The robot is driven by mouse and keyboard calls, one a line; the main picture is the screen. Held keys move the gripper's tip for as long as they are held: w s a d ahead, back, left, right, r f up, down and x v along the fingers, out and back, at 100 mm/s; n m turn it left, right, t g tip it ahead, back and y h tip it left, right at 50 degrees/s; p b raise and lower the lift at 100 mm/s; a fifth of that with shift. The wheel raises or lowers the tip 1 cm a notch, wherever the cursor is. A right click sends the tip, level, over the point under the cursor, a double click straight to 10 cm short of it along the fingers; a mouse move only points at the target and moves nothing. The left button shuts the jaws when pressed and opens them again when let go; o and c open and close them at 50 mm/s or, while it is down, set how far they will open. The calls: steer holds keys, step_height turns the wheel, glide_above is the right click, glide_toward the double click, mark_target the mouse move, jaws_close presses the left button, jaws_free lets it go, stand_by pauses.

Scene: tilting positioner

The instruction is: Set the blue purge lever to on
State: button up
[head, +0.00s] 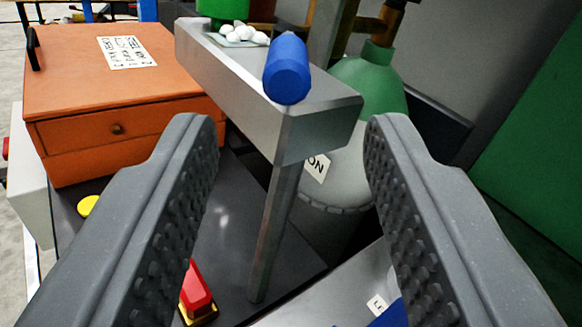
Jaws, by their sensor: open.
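My gripper (291,135) is open and empty. Its two ridged grey fingers reach up from the lower left and lower right. A blue rounded cylinder (287,70) stands tilted at the near end of a grey metal bar, between and beyond the fingertips. It may be the purge lever's handle, but I cannot tell. A white label reading "ON" (318,166) shows just right of the bar's post, partly hidden. Another blue piece (391,316) is cut off at the bottom edge, partly behind the right finger. No lever pivot is clearly visible.
The grey bar (240,84) on its slanted post (271,232) stands between the fingers, with white lumps (243,33) on it. An orange drawer box (90,75) is at left, a green-topped grey vessel (366,88) behind right. A red block (196,288) sits low by the left finger.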

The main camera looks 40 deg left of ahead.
steer(key=shift+v, duration=0.95)
